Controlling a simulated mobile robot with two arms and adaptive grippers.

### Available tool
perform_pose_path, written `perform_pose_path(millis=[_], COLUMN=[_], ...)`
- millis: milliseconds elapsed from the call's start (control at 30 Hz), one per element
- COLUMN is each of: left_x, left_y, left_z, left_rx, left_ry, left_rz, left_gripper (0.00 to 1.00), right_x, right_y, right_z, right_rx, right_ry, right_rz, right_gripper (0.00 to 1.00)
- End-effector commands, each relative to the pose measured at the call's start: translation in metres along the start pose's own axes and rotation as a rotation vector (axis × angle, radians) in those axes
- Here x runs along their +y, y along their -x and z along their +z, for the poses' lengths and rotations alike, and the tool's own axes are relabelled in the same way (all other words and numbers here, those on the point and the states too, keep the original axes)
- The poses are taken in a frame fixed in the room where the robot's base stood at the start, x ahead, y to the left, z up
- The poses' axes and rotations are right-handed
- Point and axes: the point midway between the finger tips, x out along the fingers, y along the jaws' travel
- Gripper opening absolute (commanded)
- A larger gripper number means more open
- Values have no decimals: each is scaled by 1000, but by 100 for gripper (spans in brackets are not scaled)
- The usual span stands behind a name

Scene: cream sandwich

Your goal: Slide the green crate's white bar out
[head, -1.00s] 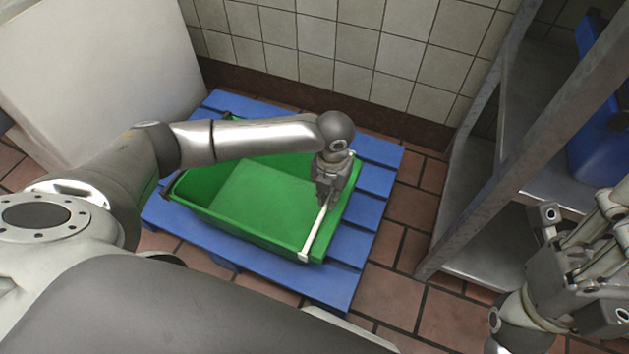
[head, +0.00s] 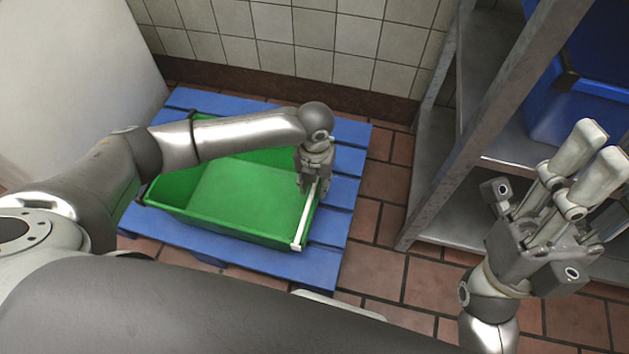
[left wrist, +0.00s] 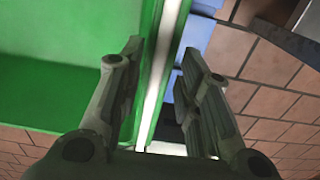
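The green crate (head: 215,215) stands on a blue pallet, open side up, and looks empty. The white bar (head: 305,218) lies along the crate's right rim; its far part is hidden by my left gripper (head: 314,184). In the left wrist view the white bar (left wrist: 155,85) runs between the spread fingers of my left gripper (left wrist: 163,62), with the green crate (left wrist: 75,30) on the left. One finger is on the crate's inner side, the others outside. The gripper is open. My right gripper (head: 548,185) is open and empty at the right, away from the crate.
The blue pallet (head: 330,225) lies on a brown tiled floor (head: 375,270). A grey metal shelf rack (head: 475,110) stands at the right, close to my right gripper, with a blue crate (head: 585,75) on it. A tiled wall (head: 330,40) is behind.

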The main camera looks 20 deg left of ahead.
Motion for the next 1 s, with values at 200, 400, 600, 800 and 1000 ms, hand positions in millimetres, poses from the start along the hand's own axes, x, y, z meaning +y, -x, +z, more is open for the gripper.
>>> perform_pose_path(millis=[200, 400, 600, 800, 1000], left_x=[0, 0, 0, 0, 0], left_y=[14, 54, 94, 116, 120], left_z=[1, 2, 1, 1, 0], left_rx=[-3, -5, -4, -2, 0], left_ry=[-1, -1, -2, 0, 0], left_rz=[-1, -2, -1, -1, 0], left_gripper=[32, 32, 32, 32, 32], right_x=[0, 0, 0, 0, 0], right_y=[-1, -1, 0, 0, 0], right_z=[0, 0, 0, 0, 0], right_rx=[3, 2, 2, 2, 1], right_ry=[1, 1, 1, 0, 0], right_rz=[0, 0, 0, 0, 0], right_gripper=[32, 32, 32, 32, 32])
